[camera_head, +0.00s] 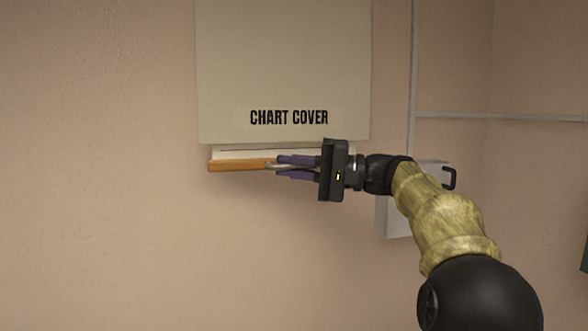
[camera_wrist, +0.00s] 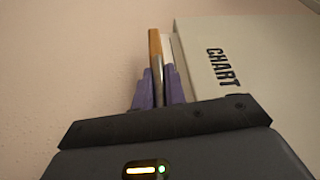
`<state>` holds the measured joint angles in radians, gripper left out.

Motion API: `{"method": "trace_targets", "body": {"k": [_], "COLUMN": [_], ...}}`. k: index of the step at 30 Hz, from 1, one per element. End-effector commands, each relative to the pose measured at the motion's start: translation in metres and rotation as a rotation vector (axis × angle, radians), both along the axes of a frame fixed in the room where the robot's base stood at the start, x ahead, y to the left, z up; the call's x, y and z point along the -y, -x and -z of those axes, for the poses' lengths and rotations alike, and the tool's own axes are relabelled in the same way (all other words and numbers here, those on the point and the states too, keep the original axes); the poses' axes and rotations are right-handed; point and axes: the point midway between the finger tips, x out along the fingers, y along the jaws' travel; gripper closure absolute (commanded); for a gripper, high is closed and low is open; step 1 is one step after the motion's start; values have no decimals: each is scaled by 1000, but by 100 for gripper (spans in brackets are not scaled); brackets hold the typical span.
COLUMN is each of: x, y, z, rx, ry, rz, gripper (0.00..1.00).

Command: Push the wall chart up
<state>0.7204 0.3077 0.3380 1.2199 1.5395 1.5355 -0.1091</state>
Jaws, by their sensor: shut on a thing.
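The wall chart shows as a narrow white strip (camera_head: 228,154) with a dark line, just below the cream cover marked "CHART COVER" (camera_head: 285,70). An orange wooden bar (camera_head: 238,165) runs along the chart's lower edge, with a grey metal pull (camera_head: 272,166) at its middle. My gripper (camera_head: 279,167) comes from the right, its purple fingers shut above and below the pull. In the wrist view the fingers (camera_wrist: 161,82) close around the metal pull, beside the orange bar (camera_wrist: 155,44). The rest of the chart is hidden, and my gripper covers the bar's right part.
A light grey wall box (camera_head: 396,214) with a black hook-like handle (camera_head: 450,178) is partly behind my arm. Pale conduit (camera_head: 414,70) runs up the wall at right and branches sideways. The wall below and left of the bar is bare.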

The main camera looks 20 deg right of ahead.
Motion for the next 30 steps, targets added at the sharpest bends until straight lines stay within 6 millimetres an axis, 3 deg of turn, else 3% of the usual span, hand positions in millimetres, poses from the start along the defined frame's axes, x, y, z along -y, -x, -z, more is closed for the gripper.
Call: {"method": "trace_targets", "body": {"k": [2, 3, 6, 19, 30], "x": [1, 1, 1, 10, 70], "y": [0, 0, 0, 3, 31], "z": [0, 0, 0, 3, 9], "rx": [1, 1, 1, 1, 2], "ry": [-1, -1, 0, 0, -1], "rz": [3, 3, 4, 4, 7], "gripper": [100, 82, 66, 66, 66]}}
